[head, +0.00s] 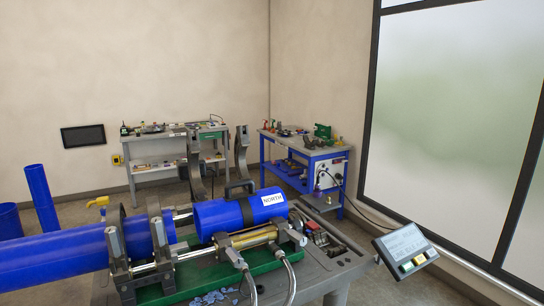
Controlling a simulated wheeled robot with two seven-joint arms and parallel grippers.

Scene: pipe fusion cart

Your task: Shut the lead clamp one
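The pipe fusion cart (345,262) stands in front of me with a green bed (187,277). Two dark curved clamp halves stand up behind the pipe, apart from it: a left one (195,165) and a right one (242,152). They look like raised, open clamp jaws. I cannot tell which is lead clamp one. Grey clamp parts (115,250) stand around the left blue pipe (55,259). A shorter blue pipe (222,219) marked NORTH lies to the right, with a black handle over it. Neither of my grippers is in view.
A control box (405,250) sticks out at the cart's right. Hoses (290,277) hang at the front, and blue shavings (213,298) lie on the cart. Upright blue pipes (41,198) stand at left. A grey bench (160,150) and blue workbench (303,155) are behind.

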